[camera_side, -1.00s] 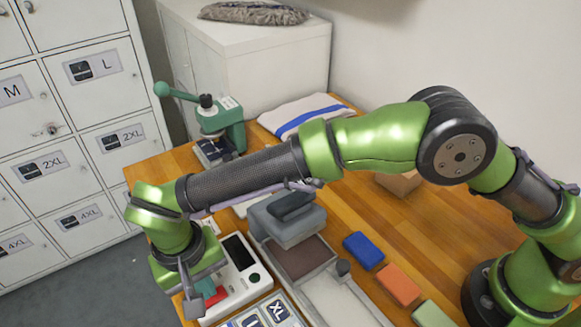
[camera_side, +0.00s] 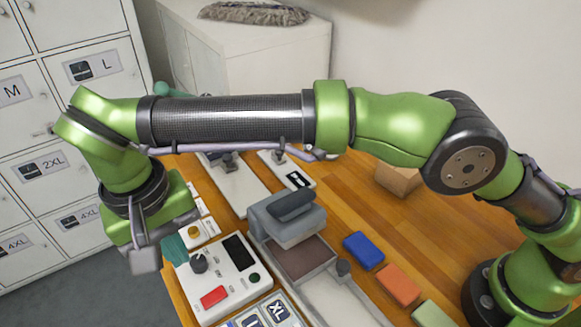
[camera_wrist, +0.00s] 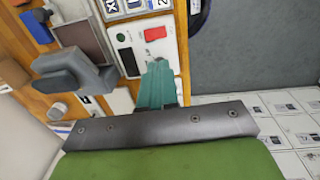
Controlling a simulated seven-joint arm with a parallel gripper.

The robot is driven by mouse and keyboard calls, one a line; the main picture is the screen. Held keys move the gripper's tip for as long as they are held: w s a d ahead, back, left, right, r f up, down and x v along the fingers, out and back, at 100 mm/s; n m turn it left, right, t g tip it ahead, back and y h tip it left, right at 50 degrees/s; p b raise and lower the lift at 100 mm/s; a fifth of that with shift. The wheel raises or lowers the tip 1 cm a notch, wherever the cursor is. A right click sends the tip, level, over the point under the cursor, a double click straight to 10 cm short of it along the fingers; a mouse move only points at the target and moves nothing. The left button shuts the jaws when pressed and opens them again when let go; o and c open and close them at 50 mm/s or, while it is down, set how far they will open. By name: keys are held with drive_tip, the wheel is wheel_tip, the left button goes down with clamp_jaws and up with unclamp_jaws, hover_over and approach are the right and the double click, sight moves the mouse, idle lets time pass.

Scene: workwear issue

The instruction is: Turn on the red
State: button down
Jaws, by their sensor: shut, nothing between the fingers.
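A white control box (camera_side: 238,287) lies near the front edge of the wooden table. On it are a red rocker switch (camera_side: 214,297), a dark knob (camera_side: 199,263), a black display (camera_side: 239,252) and a small green button (camera_side: 254,278). The red switch also shows in the wrist view (camera_wrist: 155,33), uncovered; I cannot tell its on or off position. My gripper (camera_side: 176,249), with teal fingers, is shut and empty. It is raised above the box's left side, apart from the red switch.
A grey press (camera_side: 287,222) stands right of the box. Size cards (camera_side: 262,312) lie in front. Blue (camera_side: 363,250), orange (camera_side: 398,284) and green (camera_side: 432,314) blocks lie to the right. A yellow button (camera_side: 194,232) sits behind the box.

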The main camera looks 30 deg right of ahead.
sight(221, 292)
drive_tip(key=shift+d, duration=0.1)
drive_tip(key=shift+s+d+r+h, duration=0.15)
drive_tip(key=shift+d+h, duration=0.15)
drive_tip(key=shift+d, duration=0.25)
drive_tip(key=f, duration=0.4)
drive_tip(key=d+f, duration=0.1)
drive_tip(key=f, duration=0.4)
drive_tip(key=d+f, duration=0.1)
drive_tip(key=f, duration=0.4)
